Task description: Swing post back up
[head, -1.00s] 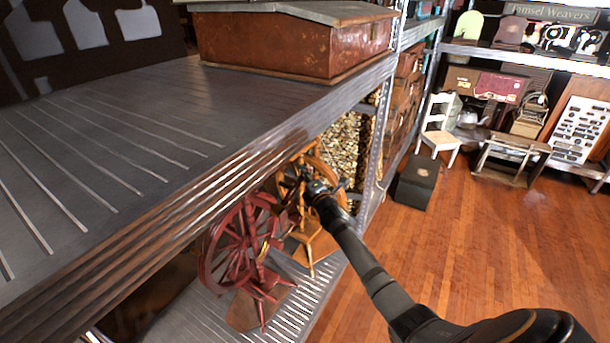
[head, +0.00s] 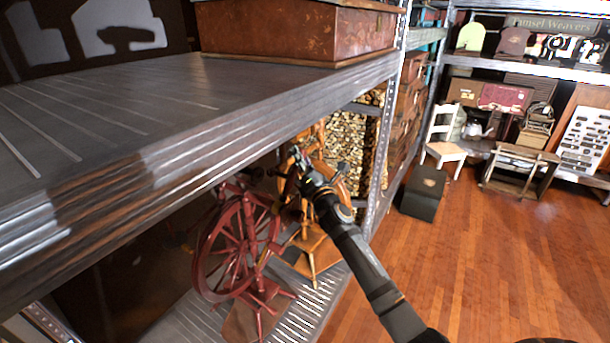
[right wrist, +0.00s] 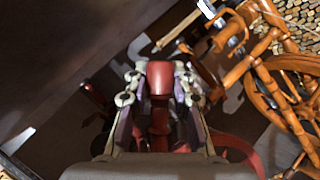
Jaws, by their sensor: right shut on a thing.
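A dark red spinning wheel (head: 232,250) stands on the lower shelf, under the upper shelf's front edge. Its spoked wheel and legs show in the head view. My right gripper (head: 300,162) reaches in from the lower right, above and to the right of the red wheel. In the right wrist view my right gripper (right wrist: 158,85) is shut on a red turned post (right wrist: 159,78), with a finger on each side of it. The post's lower part is partly hidden by the gripper. My left gripper is in neither current view.
An orange wooden spinning wheel (head: 312,245) stands close behind and right of the red one. The upper shelf (head: 150,110) overhangs both wheels. A metal shelf upright (head: 385,140) stands to the right. The wooden floor (head: 480,260) is clear at the right.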

